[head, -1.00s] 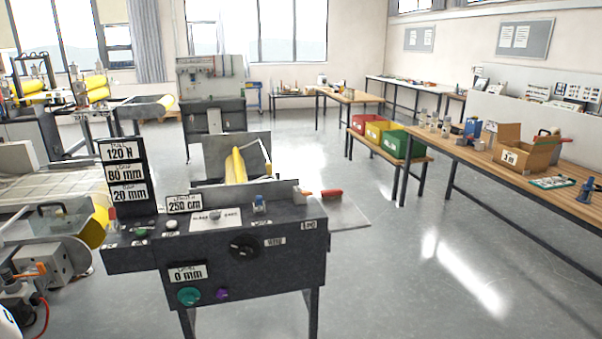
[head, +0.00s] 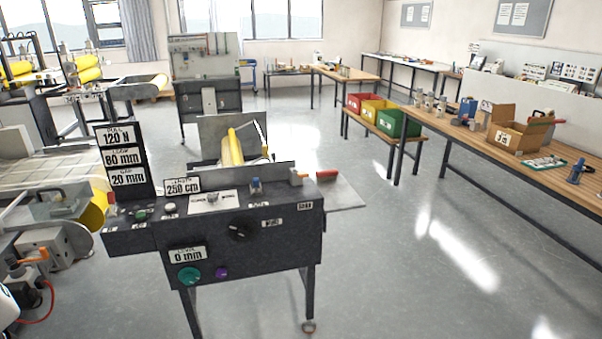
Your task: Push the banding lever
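A dark control console (head: 270,245) stands in the middle of the head view. Its signs read 120 N, 80 mm and 20 mm on the tall panel (head: 125,160), 250 cm on a small plate (head: 182,186) and 0 mm on the front plate (head: 188,254). A red handle (head: 327,175) and an orange-tipped part (head: 298,177) sit at its right end, by a grey plate (head: 345,196). I cannot tell for sure which part is the banding lever.
The front has a black knob (head: 239,229), a green button (head: 189,275) and a purple button (head: 222,272). Machinery with yellow rolls (head: 88,68) stands at left. A wooden bench (head: 470,140) with a cardboard box (head: 516,136) runs along the right. Floor between is clear.

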